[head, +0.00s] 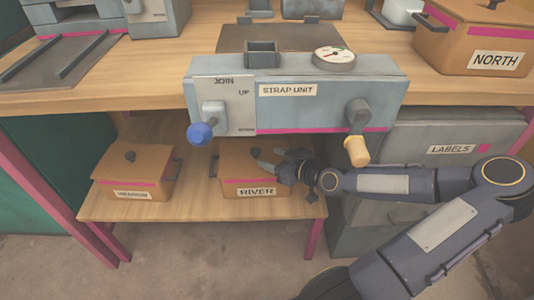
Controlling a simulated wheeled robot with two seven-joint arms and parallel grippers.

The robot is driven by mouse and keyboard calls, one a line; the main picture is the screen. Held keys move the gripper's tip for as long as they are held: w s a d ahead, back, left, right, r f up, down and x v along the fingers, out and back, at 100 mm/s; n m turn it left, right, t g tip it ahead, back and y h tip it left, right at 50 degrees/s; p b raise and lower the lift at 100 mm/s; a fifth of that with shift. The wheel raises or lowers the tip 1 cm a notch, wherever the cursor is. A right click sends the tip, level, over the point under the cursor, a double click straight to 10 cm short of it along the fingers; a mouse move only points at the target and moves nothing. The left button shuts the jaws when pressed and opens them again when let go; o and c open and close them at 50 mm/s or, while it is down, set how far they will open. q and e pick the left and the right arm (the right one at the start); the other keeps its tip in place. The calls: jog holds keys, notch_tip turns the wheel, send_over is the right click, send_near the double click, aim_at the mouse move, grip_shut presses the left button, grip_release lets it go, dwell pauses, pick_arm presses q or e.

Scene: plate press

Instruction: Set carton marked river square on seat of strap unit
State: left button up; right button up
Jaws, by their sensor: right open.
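The carton marked RIVER (236,188) is a brown box with a magenta band. It sits on the lower wooden shelf, below the strap unit. My right gripper (268,163) is open at the carton's upper right side and covers part of its top; whether it touches the carton I cannot tell. The strap unit (300,108) is a grey-blue machine on the bench, with a blue-knobbed lever at left, a yellow-handled crank at right and a dial on top. A dark flat plate (280,38) lies behind it, perhaps its seat. My left gripper is not in view.
Another brown carton (132,172) with a hard-to-read label stands left on the lower shelf (200,209). A NORTH carton (478,42) stands on the bench at right. A grey LABELS cabinet (450,130) is under the bench. The strap unit overhangs the shelf.

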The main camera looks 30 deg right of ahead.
aim_at(259, 154)
jog(key=shift+w+a+f+b, duration=0.15)
jog(key=shift+w+f+b, duration=0.05)
jog(key=shift+w+b, duration=0.1)
jog(key=b+x, duration=0.3)
jog(key=x, duration=0.2)
jog(key=shift+w+a+f, duration=0.15)
jog(key=shift+w, duration=0.2)
jog(key=shift+w+a+f+b, duration=0.15)
jog(key=shift+w+b, duration=0.2)
jog(key=shift+w, duration=0.3)
